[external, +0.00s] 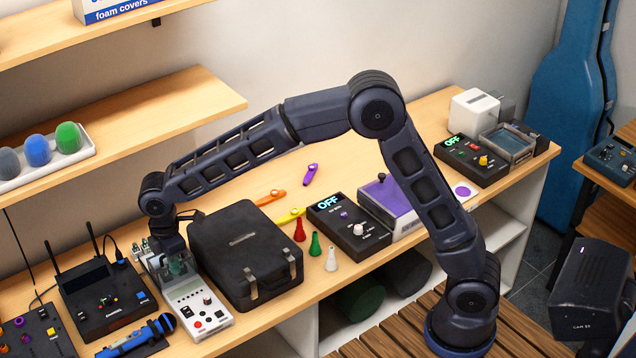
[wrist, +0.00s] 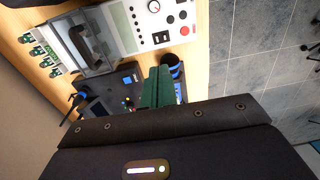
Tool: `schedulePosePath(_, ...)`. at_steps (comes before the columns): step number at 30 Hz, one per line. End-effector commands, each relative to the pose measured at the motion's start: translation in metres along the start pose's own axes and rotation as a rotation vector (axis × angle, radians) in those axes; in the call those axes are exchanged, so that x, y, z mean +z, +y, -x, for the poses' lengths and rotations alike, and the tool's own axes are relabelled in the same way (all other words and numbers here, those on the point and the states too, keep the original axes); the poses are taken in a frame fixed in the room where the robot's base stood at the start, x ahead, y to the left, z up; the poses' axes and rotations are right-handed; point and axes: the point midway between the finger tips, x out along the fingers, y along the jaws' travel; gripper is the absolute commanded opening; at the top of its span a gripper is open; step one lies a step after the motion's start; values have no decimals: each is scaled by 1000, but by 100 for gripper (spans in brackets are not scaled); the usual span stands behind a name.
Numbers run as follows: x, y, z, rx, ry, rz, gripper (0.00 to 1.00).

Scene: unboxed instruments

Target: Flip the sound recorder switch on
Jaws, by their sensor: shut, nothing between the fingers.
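No label I can read says which device is the sound recorder. A white device (external: 202,308) with a grey screen, small controls and a red button stands at the front left of the bench. In the wrist view, this white device (wrist: 128,28) shows a knob, a red button and a clear cover with a dark handle. My gripper (external: 177,266) is low over its rear end in the external view; contact is unclear. In the wrist view my gripper's green fingers (wrist: 158,86) are shut and empty. A black box (external: 350,228) with a knob shows "OFF" mid-bench.
A black case (external: 245,255) stands close right of the white device. A black antenna unit (external: 108,295) and a blue tool (external: 138,338) lie to its left. Another "OFF" box (external: 472,158) is at the right. Shelves (external: 120,122) overhang the back left.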

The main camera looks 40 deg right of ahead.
Motion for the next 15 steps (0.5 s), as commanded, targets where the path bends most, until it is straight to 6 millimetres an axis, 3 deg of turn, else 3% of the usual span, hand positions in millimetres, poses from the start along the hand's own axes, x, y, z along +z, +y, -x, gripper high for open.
schedulePosePath(15,2,0,2,-86,-1,-1,0)
